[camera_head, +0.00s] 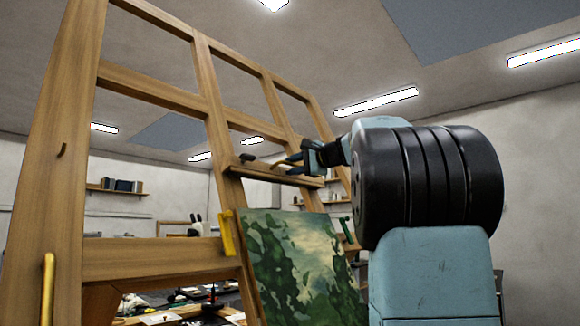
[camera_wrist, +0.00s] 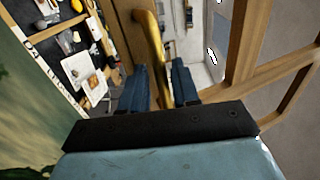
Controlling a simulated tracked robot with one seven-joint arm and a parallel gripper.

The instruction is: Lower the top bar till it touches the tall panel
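The tall panel (camera_head: 300,258), painted in mottled greens, leans on the wooden easel in the head view. Its green face also shows at the left of the wrist view (camera_wrist: 35,130). The top bar (camera_head: 262,173) is a wooden crosspiece above the panel, with a visible gap between them. My gripper (camera_head: 282,162) is at the bar, its fingers pointing left. In the wrist view its two blue fingers (camera_wrist: 158,85) stand apart, with a curved yellow handle (camera_wrist: 148,38) seen between them. I cannot tell whether they touch it.
The easel's upright (camera_head: 52,170) and lower crosspiece (camera_head: 150,258) stand at the left. A cluttered table (camera_head: 165,318) lies behind. The air right of my arm is clear.

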